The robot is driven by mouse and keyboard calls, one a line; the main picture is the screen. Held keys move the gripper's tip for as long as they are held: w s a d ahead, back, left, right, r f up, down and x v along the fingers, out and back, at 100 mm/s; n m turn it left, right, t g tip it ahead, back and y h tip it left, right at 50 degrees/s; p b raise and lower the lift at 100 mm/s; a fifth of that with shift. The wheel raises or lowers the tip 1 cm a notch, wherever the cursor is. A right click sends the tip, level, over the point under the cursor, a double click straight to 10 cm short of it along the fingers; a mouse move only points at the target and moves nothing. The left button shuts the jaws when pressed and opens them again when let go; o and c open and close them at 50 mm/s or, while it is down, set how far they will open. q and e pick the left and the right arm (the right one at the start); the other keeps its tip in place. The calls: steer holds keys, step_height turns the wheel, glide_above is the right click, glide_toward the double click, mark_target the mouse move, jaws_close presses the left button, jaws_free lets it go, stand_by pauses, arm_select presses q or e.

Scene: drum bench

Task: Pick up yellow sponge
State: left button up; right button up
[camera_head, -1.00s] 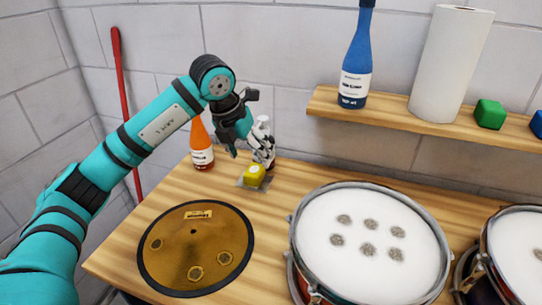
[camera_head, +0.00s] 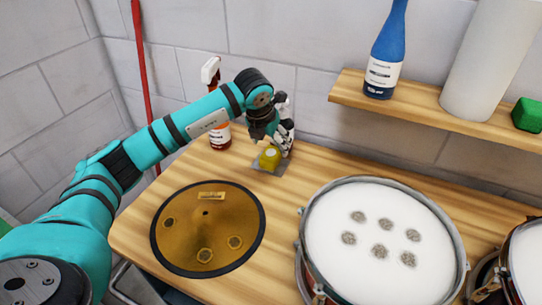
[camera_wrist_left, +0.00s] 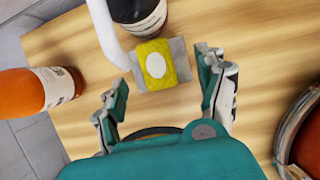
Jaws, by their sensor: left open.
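The yellow sponge (camera_head: 270,158) lies on a small grey pad (camera_head: 258,168) near the back of the wooden bench. In the left wrist view the sponge (camera_wrist_left: 155,64) shows a white oval on top and lies ahead of the fingertips, between their lines. My left gripper (camera_head: 275,140) is above and close to the sponge in the head view. In the left wrist view its two fingers (camera_wrist_left: 162,85) are spread, with nothing between them. My right gripper does not show.
An orange spray bottle (camera_head: 220,136) stands left of the sponge. A dark bottle (camera_wrist_left: 137,14) stands right behind the sponge. A bronze cymbal (camera_head: 207,230) and a white drum (camera_head: 382,240) lie in front. A shelf (camera_head: 425,118) juts out at the right.

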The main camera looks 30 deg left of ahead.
mark_target(271, 152)
arm_select(q)
steer(key=shift+w+a+f+p, duration=0.15)
steer(key=shift+f+p, duration=0.2)
steer(key=shift+f, duration=0.2)
steer(key=x, duration=0.1)
steer(key=p+x, duration=0.1)
steer(key=x, duration=0.1)
steer(key=shift+a+f, duration=0.2)
steer(key=shift+f, duration=0.1)
steer(key=shift+w+f, duration=0.1)
steer(key=shift+f, duration=0.25)
steer(key=shift+c, duration=0.4)
steer(key=c, duration=0.9)
steer(key=shift+c, duration=0.2)
steer(key=shift+r, duration=0.2)
